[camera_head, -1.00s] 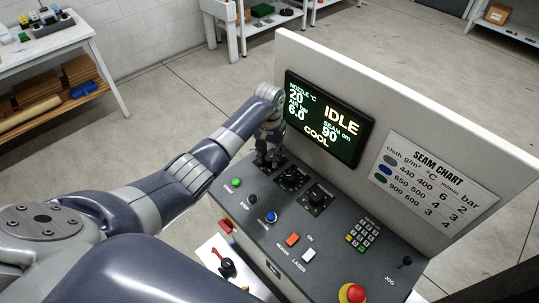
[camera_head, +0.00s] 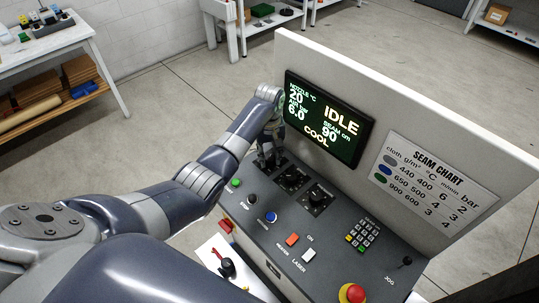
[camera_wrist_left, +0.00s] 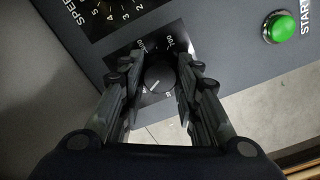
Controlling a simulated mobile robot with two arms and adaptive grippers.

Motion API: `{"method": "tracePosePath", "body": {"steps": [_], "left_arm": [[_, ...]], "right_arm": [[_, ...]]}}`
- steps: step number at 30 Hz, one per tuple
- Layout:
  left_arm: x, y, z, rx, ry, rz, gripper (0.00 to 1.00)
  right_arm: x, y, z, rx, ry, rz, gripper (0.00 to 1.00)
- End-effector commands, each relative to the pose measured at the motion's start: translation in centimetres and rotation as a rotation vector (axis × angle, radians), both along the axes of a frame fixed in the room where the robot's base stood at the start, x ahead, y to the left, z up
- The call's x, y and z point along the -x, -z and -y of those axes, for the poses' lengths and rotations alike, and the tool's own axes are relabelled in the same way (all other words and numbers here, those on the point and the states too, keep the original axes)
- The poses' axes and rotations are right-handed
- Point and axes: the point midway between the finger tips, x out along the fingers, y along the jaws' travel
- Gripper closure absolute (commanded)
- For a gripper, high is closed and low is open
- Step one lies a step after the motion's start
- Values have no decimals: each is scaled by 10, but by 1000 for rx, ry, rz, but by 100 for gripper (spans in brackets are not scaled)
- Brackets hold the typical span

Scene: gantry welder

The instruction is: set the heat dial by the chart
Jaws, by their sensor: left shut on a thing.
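The heat dial (camera_wrist_left: 158,78) is a dark round knob on a black scale plate, with 700 legible by it in the left wrist view. My left gripper (camera_wrist_left: 160,84) has a finger on each side of the knob and is shut on it. In the head view the left gripper (camera_head: 268,160) is at the panel's far left, and the arm and hand hide the dial there. The seam chart (camera_head: 433,180) is on the upright board, with rows for 440, 650 and 900 cloth showing 400, 500 and 600 °C. The display (camera_head: 326,118) reads nozzle 20, air 6.0, IDLE, COOL.
Two more dials (camera_head: 291,177) (camera_head: 316,199) sit right of the gripper. A green start button (camera_wrist_left: 281,27) is near it. The panel also has a keypad (camera_head: 362,236), rocker switches (camera_head: 292,239) and a red emergency button (camera_head: 352,293).

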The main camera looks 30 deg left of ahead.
Motion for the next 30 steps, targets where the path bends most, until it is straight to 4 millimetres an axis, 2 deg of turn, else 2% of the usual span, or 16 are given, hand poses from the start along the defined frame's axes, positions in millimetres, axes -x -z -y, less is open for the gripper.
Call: {"method": "tracePosePath", "body": {"steps": [13, 14, 16, 17, 26, 30], "left_arm": [[-4, -5, -2, -3, -12, 14, 94], [-4, -5, -2, -3, -12, 14, 68], [-4, -4, -2, -3, -11, 13, 52], [-4, -4, -2, -3, -11, 12, 49], [-2, -2, -1, -1, -10, 6, 49], [-2, -11, 0, -1, -10, 7, 49]], "right_arm": [[0, 0, 0, 0, 0, 0, 60], [0, 0, 0, 0, 0, 0, 60], [0, 0, 0, 0, 0, 0, 60], [0, 0, 0, 0, 0, 0, 60], [-1, 0, -2, -2, 1, 1, 60], [-1, 0, -2, -2, 1, 2, 60]]}}
